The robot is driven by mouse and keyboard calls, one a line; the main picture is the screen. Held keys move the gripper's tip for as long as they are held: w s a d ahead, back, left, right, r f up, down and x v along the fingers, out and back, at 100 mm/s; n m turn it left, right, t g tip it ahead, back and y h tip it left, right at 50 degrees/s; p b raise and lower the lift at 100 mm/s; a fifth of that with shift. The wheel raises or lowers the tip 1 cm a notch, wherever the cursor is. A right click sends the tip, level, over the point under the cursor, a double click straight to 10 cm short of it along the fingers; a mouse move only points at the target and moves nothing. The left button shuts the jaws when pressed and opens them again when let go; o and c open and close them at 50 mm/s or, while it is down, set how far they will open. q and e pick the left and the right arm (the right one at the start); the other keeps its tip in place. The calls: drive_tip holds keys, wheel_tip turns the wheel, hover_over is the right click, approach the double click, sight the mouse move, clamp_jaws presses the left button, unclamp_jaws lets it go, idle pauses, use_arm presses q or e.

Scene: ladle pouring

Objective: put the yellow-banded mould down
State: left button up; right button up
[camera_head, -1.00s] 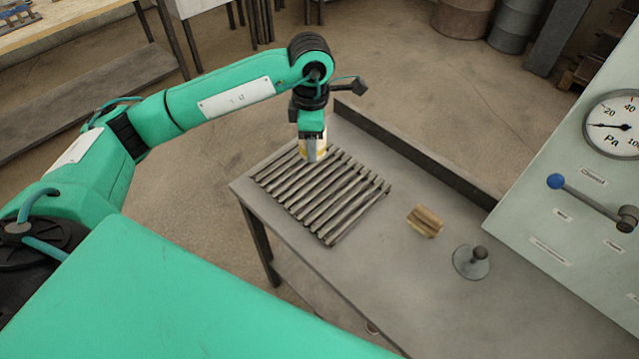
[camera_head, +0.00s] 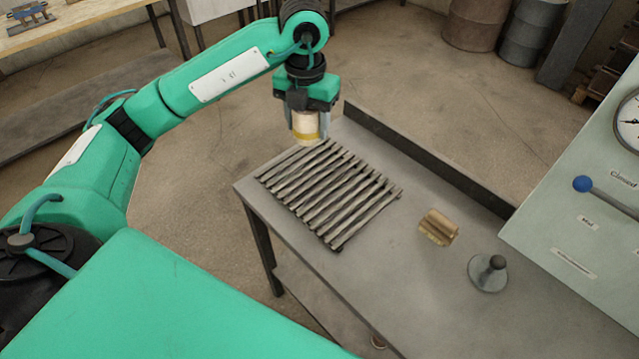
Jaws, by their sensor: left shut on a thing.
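The yellow-banded mould (camera_head: 306,122) is a small pale cylinder with a yellow band low on its side. My left gripper (camera_head: 305,128) is shut on it, with a finger on either side. The mould is upright at the far left end of the slatted rack (camera_head: 330,195), a set of dark parallel bars on the grey metal table (camera_head: 400,275). I cannot tell whether its base touches the rack or is just above or behind it. My right gripper is not in view.
A small tan ribbed block (camera_head: 438,227) and a grey disc with a knob (camera_head: 488,272) stand on the table to the right. A raised lip (camera_head: 430,160) runs along the table's far edge. A pale panel with a blue-knobbed lever (camera_head: 583,184) stands at the right.

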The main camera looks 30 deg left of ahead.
use_arm(q)
drive_tip(key=p, duration=0.1)
hover_over(310, 195)
wheel_tip(310, 195, down, 16)
drive_tip(key=shift+r, duration=0.1)
wheel_tip(310, 195, down, 3)
drive_tip(key=shift+r, duration=0.2)
drive_tip(key=shift+f, duration=0.35)
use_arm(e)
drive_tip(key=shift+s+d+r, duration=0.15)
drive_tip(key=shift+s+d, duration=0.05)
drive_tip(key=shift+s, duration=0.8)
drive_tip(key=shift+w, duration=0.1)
use_arm(q)
drive_tip(key=shift+f, duration=0.15)
drive_tip(key=o, duration=0.9)
drive_tip(key=shift+o, duration=1.1)
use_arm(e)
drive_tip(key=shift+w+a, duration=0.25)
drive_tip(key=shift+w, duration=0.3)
